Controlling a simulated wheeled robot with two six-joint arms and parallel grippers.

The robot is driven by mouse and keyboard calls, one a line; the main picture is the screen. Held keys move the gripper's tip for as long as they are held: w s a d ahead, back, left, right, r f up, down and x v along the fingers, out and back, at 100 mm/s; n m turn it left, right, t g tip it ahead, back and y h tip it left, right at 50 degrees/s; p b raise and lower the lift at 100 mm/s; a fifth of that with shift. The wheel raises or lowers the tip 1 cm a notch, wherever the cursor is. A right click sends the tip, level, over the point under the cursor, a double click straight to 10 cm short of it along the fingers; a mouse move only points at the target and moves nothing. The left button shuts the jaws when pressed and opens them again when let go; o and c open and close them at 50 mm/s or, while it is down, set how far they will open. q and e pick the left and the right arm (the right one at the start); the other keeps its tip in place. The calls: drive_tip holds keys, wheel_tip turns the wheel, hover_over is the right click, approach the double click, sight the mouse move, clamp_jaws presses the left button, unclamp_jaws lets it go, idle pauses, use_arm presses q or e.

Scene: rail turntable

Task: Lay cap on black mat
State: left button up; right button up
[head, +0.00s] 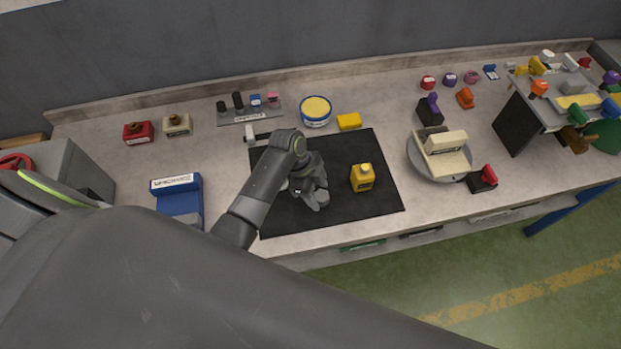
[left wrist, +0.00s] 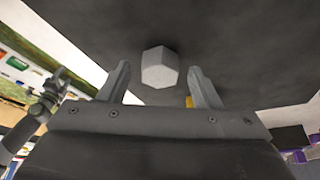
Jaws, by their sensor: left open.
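The black mat (head: 330,215) lies flat near the front of the bench. My left gripper (head: 316,198) is low over the left half of the mat, pointing down, with its fingers apart. In the left wrist view a pale grey six-sided piece, which looks like the cap (left wrist: 160,67), is on the dark mat (left wrist: 230,50) just beyond the gap between the open fingertips (left wrist: 162,78). Nothing is gripped. In the head view the gripper mostly hides this piece. Part of another arm, apparently my right gripper (left wrist: 48,95), shows small in the left wrist view; its jaws are unclear.
A yellow bottle (head: 362,178) stands on the mat right of the gripper. A yellow block (head: 349,122) and a tub (head: 315,111) stand behind it. A blue box (head: 178,199) is to the left; a round grey turntable (head: 421,168) is to the right.

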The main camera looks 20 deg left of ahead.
use_arm(q)
drive_tip(key=b+v, duration=0.3)
drive_tip(key=v, duration=0.8)
drive_tip(key=shift+r, duration=0.25)
drive_tip(key=shift+a, duration=0.15)
